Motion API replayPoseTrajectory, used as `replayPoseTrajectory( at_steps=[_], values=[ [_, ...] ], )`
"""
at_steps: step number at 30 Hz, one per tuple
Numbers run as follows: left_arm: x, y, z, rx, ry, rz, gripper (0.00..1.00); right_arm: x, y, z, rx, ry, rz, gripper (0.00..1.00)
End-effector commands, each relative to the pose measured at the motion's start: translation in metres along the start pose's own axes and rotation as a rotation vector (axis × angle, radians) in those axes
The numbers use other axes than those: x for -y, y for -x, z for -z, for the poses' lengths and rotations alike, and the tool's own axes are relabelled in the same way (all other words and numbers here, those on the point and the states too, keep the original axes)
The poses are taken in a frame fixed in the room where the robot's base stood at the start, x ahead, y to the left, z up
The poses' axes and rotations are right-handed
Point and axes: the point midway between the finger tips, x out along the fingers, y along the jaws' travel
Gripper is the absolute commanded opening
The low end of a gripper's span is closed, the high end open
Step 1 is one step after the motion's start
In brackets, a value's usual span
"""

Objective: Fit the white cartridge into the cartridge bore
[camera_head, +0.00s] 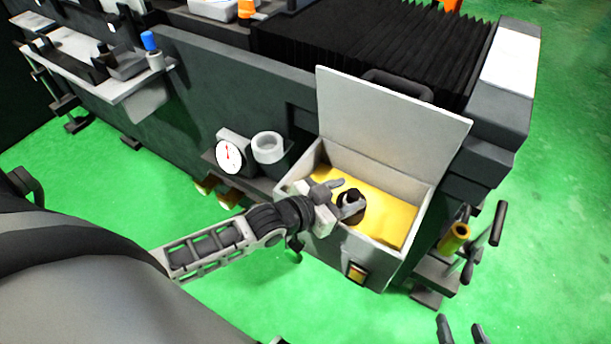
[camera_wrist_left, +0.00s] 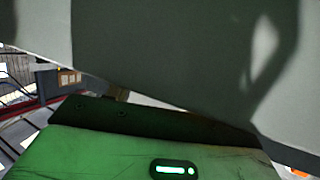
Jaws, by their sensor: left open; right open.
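A white hollow cylinder (camera_head: 268,148), which looks like the white cartridge, stands upright in a dark holder next to the dial gauge. An open light-grey box (camera_head: 396,256) has a yellow inner surface (camera_head: 388,212) with a dark round spot (camera_head: 355,205). I cannot tell whether this spot is the cartridge bore. My left gripper (camera_head: 344,197) is over the box's left part, fingers apart around the dark spot, with no cartridge between them. It partly hides the spot. My right gripper (camera_head: 461,331) shows only as two dark, spread fingertips at the bottom edge, apart from the box.
The box's raised lid (camera_head: 390,115) stands behind it. A dial gauge (camera_head: 229,156) is left of the white cylinder. A blue-capped part (camera_head: 150,48) sits on the left ledge. Dark handles (camera_head: 490,235) stick out right of the box. The left wrist view shows a close grey surface (camera_wrist_left: 170,60).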

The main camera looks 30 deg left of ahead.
Motion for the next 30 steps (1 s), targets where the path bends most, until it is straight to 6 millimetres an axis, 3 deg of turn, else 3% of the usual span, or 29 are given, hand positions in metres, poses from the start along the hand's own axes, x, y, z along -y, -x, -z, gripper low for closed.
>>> replayPoseTrajectory(
  at_steps=[9,15,21,30],
  values=[
    [0.0,0.081,0.002,-0.001,0.001,-0.001,0.52,-0.001,0.003,0.003,0.01,0.013,-0.005,0.47],
    [0.0,0.116,0.002,-0.004,0.001,0.0,0.52,-0.001,0.004,0.003,0.014,0.017,-0.007,0.47],
    [0.001,0.131,0.003,-0.007,0.0,0.0,0.52,-0.001,0.004,0.003,0.015,0.019,-0.008,0.47],
    [0.0,0.132,0.003,-0.009,0.001,0.0,0.52,-0.001,0.004,0.003,0.015,0.019,-0.008,0.47]
  ],
)
